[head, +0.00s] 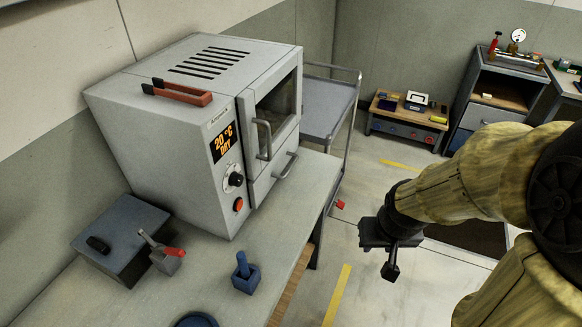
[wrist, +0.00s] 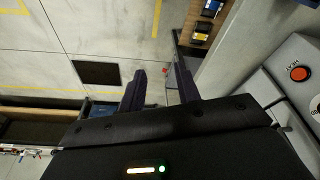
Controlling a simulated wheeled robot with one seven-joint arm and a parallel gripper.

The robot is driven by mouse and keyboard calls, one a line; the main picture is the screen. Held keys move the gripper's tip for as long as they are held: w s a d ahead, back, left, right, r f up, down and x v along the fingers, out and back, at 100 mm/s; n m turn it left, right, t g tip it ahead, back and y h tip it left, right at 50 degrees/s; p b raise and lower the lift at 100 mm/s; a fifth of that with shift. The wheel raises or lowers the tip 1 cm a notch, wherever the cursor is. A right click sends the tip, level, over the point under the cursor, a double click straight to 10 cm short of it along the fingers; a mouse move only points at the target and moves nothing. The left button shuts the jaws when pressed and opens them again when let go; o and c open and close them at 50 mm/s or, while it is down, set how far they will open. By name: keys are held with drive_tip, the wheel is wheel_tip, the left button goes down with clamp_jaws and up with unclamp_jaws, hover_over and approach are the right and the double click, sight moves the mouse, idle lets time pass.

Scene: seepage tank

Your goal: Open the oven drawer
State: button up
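The grey oven (head: 165,130) stands on the bench at left in the head view. Its drawer (head: 262,184) is the low front panel under the windowed door (head: 272,110). The drawer looks shut, with a bar handle (head: 286,166). The door is shut too and has its own upright handle (head: 264,139). My gripper (head: 391,262) is in the air to the right of the oven front, apart from the drawer handle. In the wrist view its two dark fingers (wrist: 161,70) are spread with nothing between them. The oven's red button (wrist: 300,73) shows there at the right edge; the drawer handle cannot be made out.
The bench (head: 205,285) bears a blue-grey box (head: 122,235) and a small blue holder (head: 245,278). A grey cart (head: 328,117) stands behind the oven. The floor (head: 375,205) between bench and gripper is mostly clear.

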sight(292, 167)
drive_tip(key=w+f+n+t+y+b, duration=0.1)
drive_tip(key=w+f+n+t+b, duration=0.15)
drive_tip(key=w+n, duration=0.4)
drive_tip(key=w+f+n+t+b, duration=0.2)
drive_tip(key=w+f+n+t, duration=0.15)
drive_tip(key=w, duration=0.65)
drive_tip(key=w+a+f+n+t+y+b, duration=0.1)
drive_tip(key=w+a+n+y, duration=0.3)
drive_tip(key=n, duration=0.5)
drive_tip(key=w+a+f+n+t+y+b, duration=0.1)
drive_tip(key=w+a+f+n+y+b, duration=0.2)
drive_tip(key=n, duration=0.6)
drive_tip(key=w+a+y+b, duration=0.1)
drive_tip(key=a+y, duration=0.1)
drive_tip(key=y, duration=0.1)
drive_tip(key=shift+w+f+y, duration=0.25)
drive_tip(key=shift+w+y, duration=0.15)
drive_tip(key=p+x, duration=0.2)
drive_tip(key=x, duration=1.5)
drive_tip(key=shift+w+a+f+p, duration=0.1)
drive_tip(key=shift+a+f+p, duration=0.05)
drive_tip(key=shift+p, duration=0.15)
clamp_jaws()
